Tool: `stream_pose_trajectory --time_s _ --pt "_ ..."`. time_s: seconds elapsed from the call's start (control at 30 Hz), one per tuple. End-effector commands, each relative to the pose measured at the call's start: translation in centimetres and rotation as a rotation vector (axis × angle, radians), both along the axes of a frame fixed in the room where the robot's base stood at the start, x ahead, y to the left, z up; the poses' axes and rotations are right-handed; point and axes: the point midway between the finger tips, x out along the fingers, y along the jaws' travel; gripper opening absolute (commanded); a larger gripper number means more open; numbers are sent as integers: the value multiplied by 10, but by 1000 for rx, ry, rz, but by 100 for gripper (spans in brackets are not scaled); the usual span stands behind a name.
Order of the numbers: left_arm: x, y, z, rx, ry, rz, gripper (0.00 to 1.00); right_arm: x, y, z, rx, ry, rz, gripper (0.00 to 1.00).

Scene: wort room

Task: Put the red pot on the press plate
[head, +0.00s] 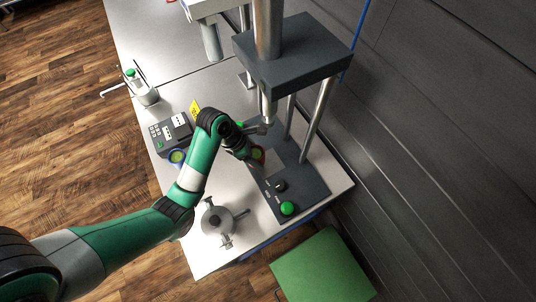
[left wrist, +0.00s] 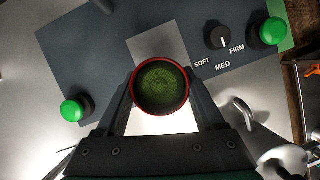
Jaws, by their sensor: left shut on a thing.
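The red pot (left wrist: 160,88) is round, with a red rim and a dark green inside. In the left wrist view it sits upright between the two fingers of my left gripper (left wrist: 160,98), which is shut on it. In the head view the red pot (head: 258,154) shows partly behind my left gripper (head: 251,155), by the press. The press plate (left wrist: 157,47) is a lighter grey square on the dark press base; the pot overlaps its near edge in the left wrist view. Whether the pot touches anything below is unclear. My right gripper is out of view.
The press base (head: 307,187) carries a green button (head: 287,208) and a dial (left wrist: 217,36). The press head (head: 292,52) and posts rise above it.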

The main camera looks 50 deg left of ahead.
Motion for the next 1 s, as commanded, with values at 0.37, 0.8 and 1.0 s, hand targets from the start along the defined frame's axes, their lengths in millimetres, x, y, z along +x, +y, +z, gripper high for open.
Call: stream_pose_trajectory --time_s 0.37,0.8,1.0 --pt "27 -14 0 1 -2 -1 6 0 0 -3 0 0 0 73" --pt "35 -19 -35 0 -2 0 6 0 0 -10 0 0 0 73" --pt "34 -19 -38 -1 -2 -1 6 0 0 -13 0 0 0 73"
